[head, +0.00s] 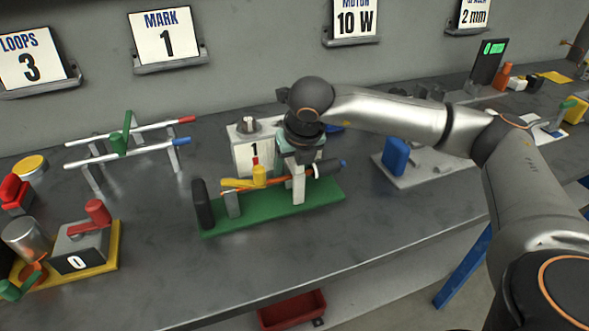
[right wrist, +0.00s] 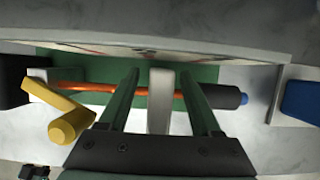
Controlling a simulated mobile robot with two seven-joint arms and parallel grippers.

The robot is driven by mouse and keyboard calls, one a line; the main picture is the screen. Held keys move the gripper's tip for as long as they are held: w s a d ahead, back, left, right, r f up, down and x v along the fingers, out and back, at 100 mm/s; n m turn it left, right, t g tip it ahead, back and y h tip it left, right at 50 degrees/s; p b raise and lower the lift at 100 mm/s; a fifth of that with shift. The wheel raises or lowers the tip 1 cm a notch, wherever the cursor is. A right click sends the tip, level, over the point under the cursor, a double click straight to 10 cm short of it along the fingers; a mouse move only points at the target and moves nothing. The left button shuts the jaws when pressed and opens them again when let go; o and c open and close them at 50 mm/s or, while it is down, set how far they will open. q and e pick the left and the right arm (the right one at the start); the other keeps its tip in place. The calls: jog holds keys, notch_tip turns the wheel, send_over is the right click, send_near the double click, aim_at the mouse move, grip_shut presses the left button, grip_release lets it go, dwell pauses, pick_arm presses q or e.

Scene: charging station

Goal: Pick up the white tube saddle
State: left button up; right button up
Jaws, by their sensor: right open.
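The white tube saddle (head: 297,184) stands upright on a green base (head: 326,196), at the orange tube (head: 270,186). In the right wrist view the white saddle (right wrist: 161,100) lies between my two green fingers and crosses the tube (right wrist: 88,88). My right gripper (head: 299,160) reaches down over the saddle from above. In the right wrist view the gripper (right wrist: 160,76) is open, with a finger on each side of the saddle and a gap visible on both sides. The fingers and wrist hide the saddle's top in the head view. My left gripper does not show.
A yellow lever (head: 245,181) sits over the tube left of the saddle. A black roller (head: 202,204) stands at the base's left end. A white block marked 1 (head: 247,150) stands close behind. A blue block (head: 396,156) is to the right. The table front is clear.

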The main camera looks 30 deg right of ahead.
jog(key=shift+c, duration=0.2)
grip_shut()
dwell(0.3)
